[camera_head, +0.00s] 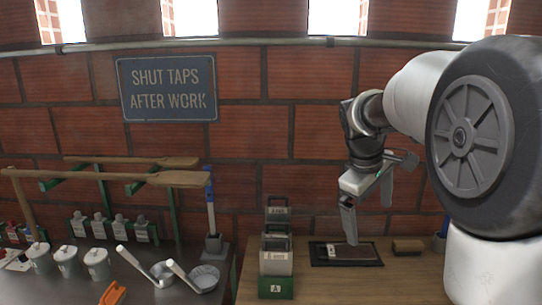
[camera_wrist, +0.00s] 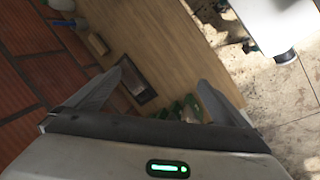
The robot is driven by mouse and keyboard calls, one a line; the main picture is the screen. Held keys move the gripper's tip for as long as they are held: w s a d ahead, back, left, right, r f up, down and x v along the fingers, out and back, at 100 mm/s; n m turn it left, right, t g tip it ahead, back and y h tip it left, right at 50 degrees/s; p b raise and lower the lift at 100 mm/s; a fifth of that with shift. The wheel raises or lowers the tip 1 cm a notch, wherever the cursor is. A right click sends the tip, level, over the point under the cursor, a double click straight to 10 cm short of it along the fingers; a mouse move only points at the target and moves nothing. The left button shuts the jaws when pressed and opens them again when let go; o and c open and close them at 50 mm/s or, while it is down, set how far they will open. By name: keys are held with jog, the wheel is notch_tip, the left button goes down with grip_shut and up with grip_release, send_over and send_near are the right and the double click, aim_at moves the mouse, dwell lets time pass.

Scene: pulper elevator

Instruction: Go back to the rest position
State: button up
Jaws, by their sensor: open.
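My gripper (camera_head: 367,215) hangs from my arm at the right of the head view, fingers pointing down. It is open and empty, above the wooden table (camera_head: 340,285) and near the dark tray (camera_head: 325,253). In the wrist view my gripper (camera_wrist: 160,90) shows its two fingers spread apart, with the wooden table top (camera_wrist: 165,45) beyond them. The dark tray (camera_wrist: 138,86) appears between the fingers there.
A green-based rack labelled A (camera_head: 276,287) stands left of the tray. A brown block (camera_head: 408,246) lies to its right. A brick wall stands behind.

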jog(key=s+a+m+t+y, duration=0.1)
jog(key=s+a+m, duration=0.3)
jog(key=s, duration=0.8)
jog(key=s+a+m+t+y, duration=0.2)
jog(key=s+a+m, duration=0.1)
jog(key=s, duration=0.9)
jog(key=shift+s+a+f+m, duration=0.2)
jog(key=shift+a+f+m, duration=0.15)
jog(key=shift+a, duration=0.45)
